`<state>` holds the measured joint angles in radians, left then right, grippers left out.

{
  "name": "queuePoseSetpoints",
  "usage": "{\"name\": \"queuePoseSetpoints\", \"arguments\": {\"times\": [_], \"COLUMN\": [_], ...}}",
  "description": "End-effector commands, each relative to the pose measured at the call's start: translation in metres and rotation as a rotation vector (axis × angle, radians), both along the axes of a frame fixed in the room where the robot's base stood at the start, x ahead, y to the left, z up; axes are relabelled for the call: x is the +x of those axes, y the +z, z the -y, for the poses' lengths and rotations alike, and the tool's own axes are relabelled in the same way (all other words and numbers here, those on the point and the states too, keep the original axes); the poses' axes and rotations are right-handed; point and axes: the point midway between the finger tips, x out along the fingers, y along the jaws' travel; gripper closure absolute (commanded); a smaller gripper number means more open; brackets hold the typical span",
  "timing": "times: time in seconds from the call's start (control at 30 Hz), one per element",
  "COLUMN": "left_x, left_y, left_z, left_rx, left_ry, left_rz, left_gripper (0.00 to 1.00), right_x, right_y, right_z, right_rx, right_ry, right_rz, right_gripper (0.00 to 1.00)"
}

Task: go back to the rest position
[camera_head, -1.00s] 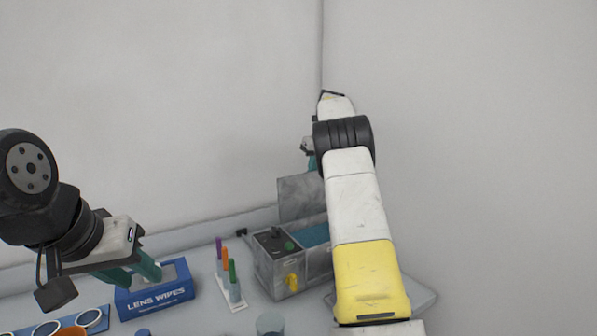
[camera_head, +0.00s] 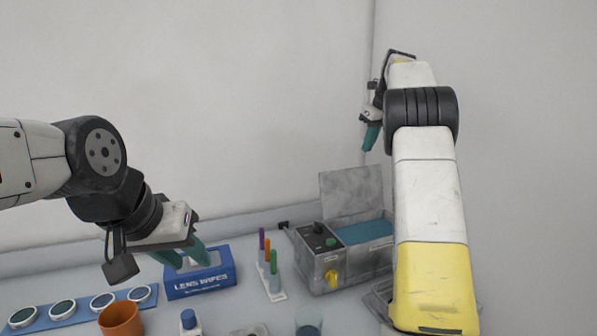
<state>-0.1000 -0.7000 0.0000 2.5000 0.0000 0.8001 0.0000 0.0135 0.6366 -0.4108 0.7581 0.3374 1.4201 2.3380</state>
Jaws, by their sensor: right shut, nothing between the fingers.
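My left gripper (camera_head: 183,256) hangs at the lower left, in front of the blue lens wipes box (camera_head: 200,283). Its two teal fingers point down and stand apart with nothing seen between them. They overlap the box in the picture; I cannot tell whether they touch it. My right gripper (camera_head: 371,137) is high at the upper right, near the wall corner and above the grey tank. Its teal fingers are shut and empty, partly hidden by my own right arm.
A grey tank (camera_head: 318,268) with its lid up stands at centre right. A rack (camera_head: 272,285) of coloured sticks stands beside it. An orange cup (camera_head: 121,320), a blue tray of round lenses (camera_head: 62,320), a blue-capped bottle (camera_head: 190,322) and a glass beaker (camera_head: 308,322) are in front.

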Motion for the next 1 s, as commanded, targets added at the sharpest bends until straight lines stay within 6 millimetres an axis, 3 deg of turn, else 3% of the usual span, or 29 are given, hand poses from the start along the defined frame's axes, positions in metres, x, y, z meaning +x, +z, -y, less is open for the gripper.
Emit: {"name": "queuePoseSetpoints", "arguments": {"times": [0.03,0.2,0.47,0.77,1.0], "left_x": [0.0,0.0,0.0,0.0,0.0], "left_y": [0.0,0.0,0.0,0.0,0.0], "left_z": [0.0,0.0,0.0,0.0,0.0], "left_rx": [0.0,0.0,0.0,0.0,0.0], "left_ry": [0.0,0.0,0.0,0.0,0.0], "left_rz": [0.0,0.0,0.0,0.0,0.0], "left_gripper": [0.64,0.64,0.64,0.64,0.64], "right_x": [-0.014,-0.063,-0.148,-0.259,-0.349], "right_y": [0.012,0.034,0.045,0.025,-0.019], "right_z": [-0.001,-0.011,-0.043,-0.093,-0.13], "right_rx": [-0.014,-0.104,-0.29,-0.585,-0.881], "right_ry": [0.068,0.366,0.857,1.46,1.953], "right_rz": [0.024,0.104,0.237,0.384,0.467], "right_gripper": [1.0,1.0,1.0,1.0,1.0]}}
